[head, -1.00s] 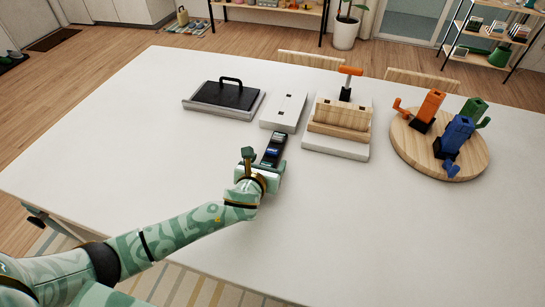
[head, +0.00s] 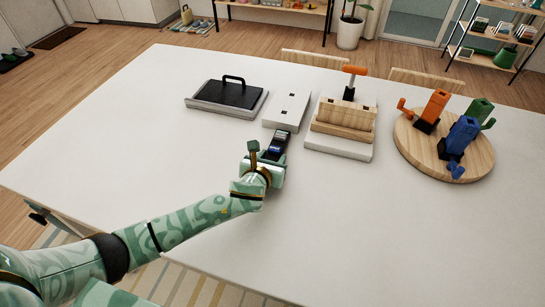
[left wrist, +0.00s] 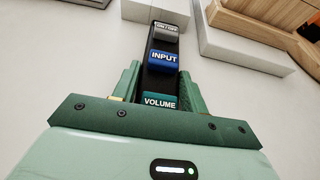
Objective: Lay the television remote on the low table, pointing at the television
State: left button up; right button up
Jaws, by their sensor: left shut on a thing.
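The television remote (head: 277,144) is a slim black bar with grey, blue and green buttons. In the left wrist view the remote (left wrist: 162,75) shows the labels ON/OFF, INPUT and VOLUME. My left gripper (head: 270,155) is shut on its near end, and the far end points away from me. The remote is over the white table (head: 350,215); I cannot tell whether it touches the top. The left wrist view shows the gripper's green fingers (left wrist: 160,88) on both sides of the remote. No television is in view. My right gripper is not in view.
Just beyond the remote is a white block (head: 287,110). A black-handled tray (head: 228,95) stands left of it, a wooden block (head: 342,122) on a white base right of it. A round wooden board (head: 473,165) carries coloured pieces. The near right tabletop is clear.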

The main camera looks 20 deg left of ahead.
aim_at(272, 158)
pick_arm(q)
notch_tip(272, 158, up, 4)
jog(key=shift+f+p, duration=0.25)
jog(key=shift+p, duration=0.5)
jog(key=s+d+r+p, duration=0.2)
jog(key=s+d+r, duration=0.1)
jog(key=s, duration=0.3)
jog(key=s+d+r+p, duration=0.2)
jog(key=s+d+r, duration=0.1)
jog(key=s+r, duration=0.3)
jog(key=shift+s+d+r+p, duration=0.2)
jog(key=shift+s+d+p, duration=0.1)
jog(key=shift+d, duration=0.1)
jog(key=a+r+b, duration=0.1)
jog(key=a+r, duration=0.1)
jog(key=a, duration=0.2)
jog(key=a+r+b, duration=0.2)
jog(key=a+r, duration=0.1)
jog(key=a, duration=0.1)
jog(key=a+r+b, duration=0.2)
jog(key=a, duration=0.2)
jog(key=shift+r, duration=0.25)
jog(key=shift+w+a+f, duration=0.1)
jog(key=shift+a, duration=0.2)
jog(key=shift+d, duration=0.15)
